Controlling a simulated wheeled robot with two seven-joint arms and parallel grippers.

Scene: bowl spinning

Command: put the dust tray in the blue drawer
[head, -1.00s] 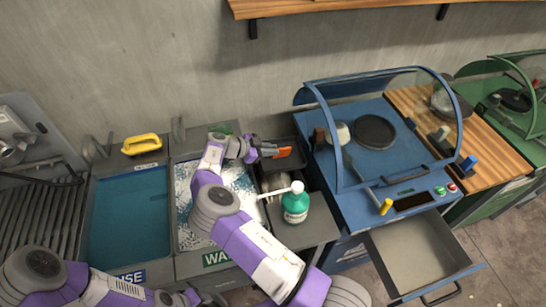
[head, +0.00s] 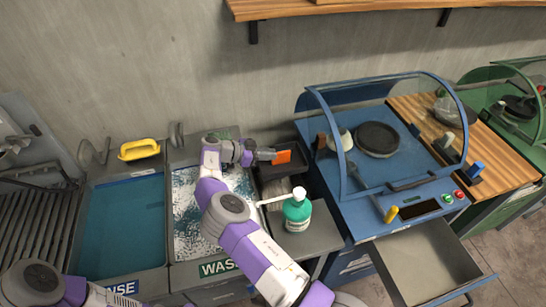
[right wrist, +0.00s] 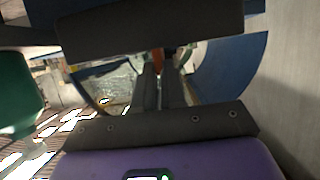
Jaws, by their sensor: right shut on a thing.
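My right gripper (head: 264,155) is shut on the dust tray, whose orange part (head: 283,157) shows just beyond the fingertips. In the right wrist view an orange-red piece (right wrist: 158,59) shows at the fingertips. The tray's full shape is hard to make out. The gripper is above the dark bins to the right of the wash basin. The blue drawer (head: 473,283), with a grey inside, is pulled open under the blue wheel station, at the lower right and well apart from the gripper. My left gripper is out of view; only its arm shows at the lower left.
A green bottle (head: 297,213) with a white pump stands on the grey ledge between the gripper and the drawer. The blue station (head: 350,195) has a clear curved shield (head: 425,125). The wash basin (head: 190,215) is left of the gripper. A yellow item (head: 139,149) lies behind the rinse basin.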

